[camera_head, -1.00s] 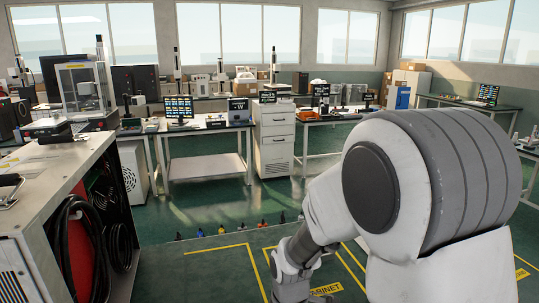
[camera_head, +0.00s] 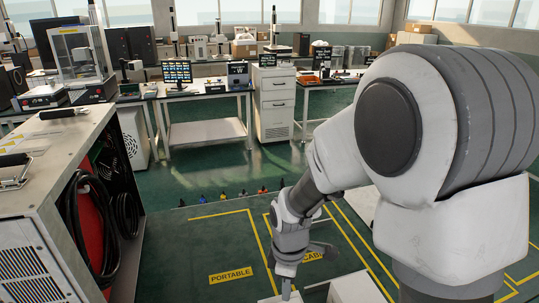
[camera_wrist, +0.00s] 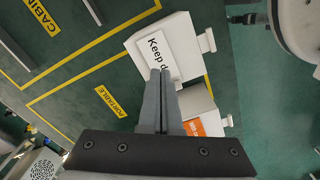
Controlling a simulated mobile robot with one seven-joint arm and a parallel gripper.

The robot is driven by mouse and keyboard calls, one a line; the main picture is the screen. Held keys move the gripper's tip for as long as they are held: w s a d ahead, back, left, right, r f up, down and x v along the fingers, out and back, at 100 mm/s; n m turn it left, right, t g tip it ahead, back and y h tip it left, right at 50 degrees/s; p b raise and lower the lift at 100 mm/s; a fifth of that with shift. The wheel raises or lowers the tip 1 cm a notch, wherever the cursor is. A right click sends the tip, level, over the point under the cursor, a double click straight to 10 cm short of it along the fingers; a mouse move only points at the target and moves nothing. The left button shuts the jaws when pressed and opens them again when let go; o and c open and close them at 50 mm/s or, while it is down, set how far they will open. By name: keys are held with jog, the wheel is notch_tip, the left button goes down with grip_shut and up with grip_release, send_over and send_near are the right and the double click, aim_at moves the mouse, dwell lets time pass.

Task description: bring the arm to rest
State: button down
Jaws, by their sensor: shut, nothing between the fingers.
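My arm fills the right of the head view, its white and grey links bent down towards the floor. My gripper (camera_head: 286,291) shows only in part at the bottom edge there. In the wrist view my gripper (camera_wrist: 161,73) has its two grey fingers pressed together with nothing between them. The fingers overlap a white box-like thing in the picture, labelled "Keep d…" (camera_wrist: 176,38); I cannot tell whether they touch it.
White box shapes (camera_head: 355,290) stand below my arm. A cart with coiled hoses (camera_head: 55,165) stands close at the left. Yellow-marked floor (camera_head: 228,240) reads "PORTABLE". Small coloured items (camera_head: 262,190) line the floor. Workbenches (camera_head: 205,92) and a white drawer cabinet (camera_head: 275,105) stand behind.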

jog(key=shift+r, duration=0.45)
jog(key=s+d+r+m+t, duration=0.2)
jog(key=s+d+r+m, duration=0.1)
jog(key=r, duration=0.4)
jog(key=s+d+r+m+t, duration=0.1)
jog(key=s+d+r+m, duration=0.3)
jog(key=r+m, duration=0.3)
jog(key=s+d+r+m+t, duration=0.2)
jog(key=s+d+r+m, duration=0.1)
jog(key=s+r+m, duration=0.2)
jog(key=shift+s+d+r+t, duration=0.15)
jog(key=shift+s+r+t, duration=0.15)
jog(key=shift+r, duration=0.6)
jog(key=shift+d, duration=0.1)
